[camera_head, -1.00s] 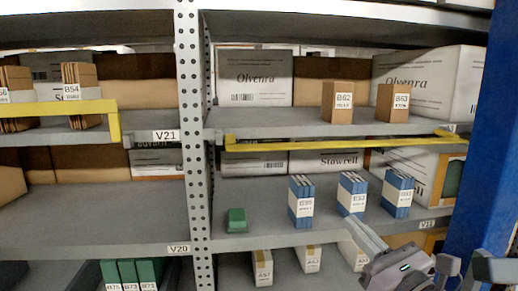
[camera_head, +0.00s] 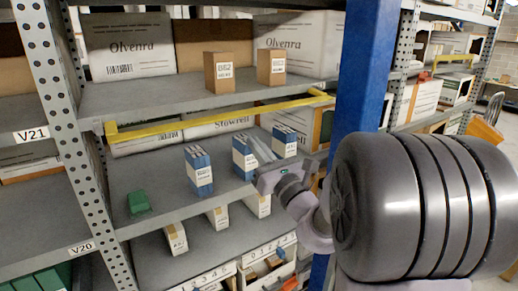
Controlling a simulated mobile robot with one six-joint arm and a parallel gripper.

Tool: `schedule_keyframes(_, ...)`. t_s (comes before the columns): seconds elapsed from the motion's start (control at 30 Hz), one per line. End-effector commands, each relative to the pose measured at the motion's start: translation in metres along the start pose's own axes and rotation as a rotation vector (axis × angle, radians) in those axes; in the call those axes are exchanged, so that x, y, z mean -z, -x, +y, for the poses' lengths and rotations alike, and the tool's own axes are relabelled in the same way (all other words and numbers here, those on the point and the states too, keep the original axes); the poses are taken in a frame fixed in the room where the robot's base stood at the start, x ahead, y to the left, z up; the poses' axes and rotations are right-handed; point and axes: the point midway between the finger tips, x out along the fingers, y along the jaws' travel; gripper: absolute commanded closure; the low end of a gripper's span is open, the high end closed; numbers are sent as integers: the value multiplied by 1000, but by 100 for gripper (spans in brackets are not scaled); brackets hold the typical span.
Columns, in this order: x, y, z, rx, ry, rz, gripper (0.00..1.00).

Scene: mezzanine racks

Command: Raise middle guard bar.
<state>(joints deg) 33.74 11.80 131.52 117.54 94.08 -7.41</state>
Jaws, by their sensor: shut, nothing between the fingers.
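The middle guard bar (camera_head: 203,122) is a long yellow bar across the middle bay. My gripper (camera_head: 254,143) is shut and empty. It is below the bar's right half, in front of the lower shelf, and appears apart from the bar. It hides part of the blue cartons behind it.
The upper shelf holds two brown boxes (camera_head: 220,72) and large cartons behind. Blue cartons (camera_head: 198,170) and a green block (camera_head: 138,202) stand on the lower shelf. A blue post (camera_head: 358,80) rises close to the right of my gripper.

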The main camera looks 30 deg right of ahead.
Motion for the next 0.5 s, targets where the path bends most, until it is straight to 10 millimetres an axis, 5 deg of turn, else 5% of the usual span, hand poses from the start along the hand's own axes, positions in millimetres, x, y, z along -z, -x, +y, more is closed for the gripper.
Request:
schedule_keyframes(0.1, -7, -24, 1, -1, -1, -1, 100)
schedule_keyframes(0.3, -35, -29, 0, 0, 0, -1, 100)
schedule_keyframes(0.5, -39, -29, 0, 0, 1, 0, 100)
